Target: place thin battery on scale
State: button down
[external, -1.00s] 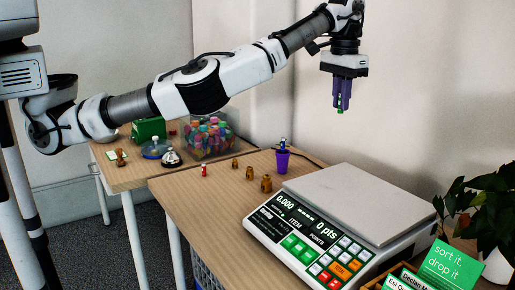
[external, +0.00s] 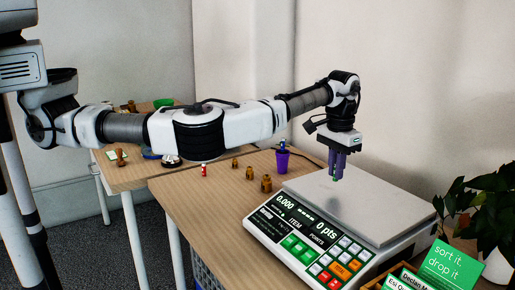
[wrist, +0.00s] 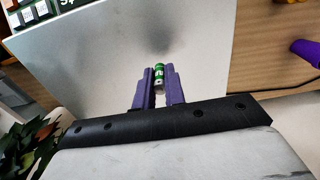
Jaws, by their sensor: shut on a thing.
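A thin green and white battery (wrist: 159,76) sits between the purple fingers of my gripper (wrist: 160,90) in the wrist view. In the external view my gripper (external: 337,170) points down over the far left part of the scale's grey plate (external: 370,205), shut on the battery. The battery's tip (external: 335,178) shows only slightly there. I cannot tell whether it touches the plate.
A purple cup (external: 282,162) stands behind the scale. Several brass weights (external: 266,184) and a small red item (external: 204,170) are on the table to the left. A green sign (external: 450,265) and a plant (external: 480,205) are at the right. The scale plate is clear.

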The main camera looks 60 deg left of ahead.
jog(key=shift+f, duration=1.05)
jog(key=shift+f, duration=0.1)
jog(key=c, duration=1.5)
grip_release()
notch_tip(320, 180, up, 12)
jog(key=shift+r+b, duration=0.15)
jog(key=shift+b, duration=0.65)
